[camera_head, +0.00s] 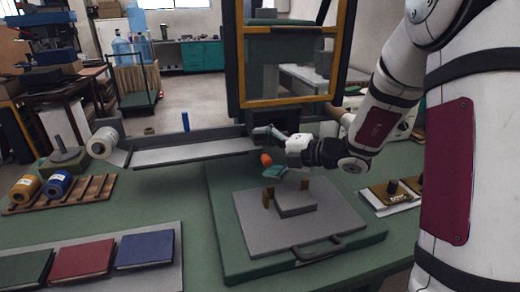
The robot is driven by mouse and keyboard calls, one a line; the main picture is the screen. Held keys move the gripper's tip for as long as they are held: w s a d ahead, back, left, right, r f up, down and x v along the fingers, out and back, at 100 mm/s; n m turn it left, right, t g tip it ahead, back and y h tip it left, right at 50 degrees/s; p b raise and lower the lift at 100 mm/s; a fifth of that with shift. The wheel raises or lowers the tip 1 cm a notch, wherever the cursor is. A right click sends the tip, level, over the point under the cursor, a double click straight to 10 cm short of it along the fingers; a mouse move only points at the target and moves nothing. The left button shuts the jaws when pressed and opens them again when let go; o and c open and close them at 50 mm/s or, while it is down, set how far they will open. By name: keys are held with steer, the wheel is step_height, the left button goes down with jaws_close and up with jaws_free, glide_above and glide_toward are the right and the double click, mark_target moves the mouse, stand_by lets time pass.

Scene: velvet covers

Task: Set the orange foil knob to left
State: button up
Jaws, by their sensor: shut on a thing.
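The orange foil knob (266,160) is a small rounded orange piece at the front of the dark frame of the press-like machine (240,105), near the middle of the view. My gripper (267,150) reaches in from the right and is shut on the knob, with one finger above it and one below. The fingers hide part of the knob, and its exact angle is too small to tell.
A grey plate (251,228) with a handle and a raised block (296,205) lies below my gripper. A long grey tray (190,152) extends left. Books (82,258) lie front left, spools (57,184) behind them. Stamps (393,187) stand at right.

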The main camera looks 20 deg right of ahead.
steer(key=shift+s+d+r, duration=0.2)
steer(key=shift+r, duration=0.25)
steer(key=shift+s+d+r, duration=0.15)
steer(key=shift+d+r, duration=0.05)
steer(key=shift+r, duration=0.25)
steer(key=shift+c, duration=0.6)
steer(key=shift+s+d+r+p, duration=0.1)
steer(key=shift+s+d+p, duration=0.05)
steer(key=shift+s+p, duration=0.25)
steer(key=c, duration=0.5)
steer(key=shift+s+d+r+p, duration=0.15)
steer(key=shift+s+d+p, duration=1.4)
steer(key=shift+s+d, duration=0.65)
steer(key=shift+s+d+r+p, duration=0.1)
steer(key=shift+s+d+p, duration=1.45)
steer(key=shift+s+d, duration=0.65)
steer(key=shift+a, duration=0.1)
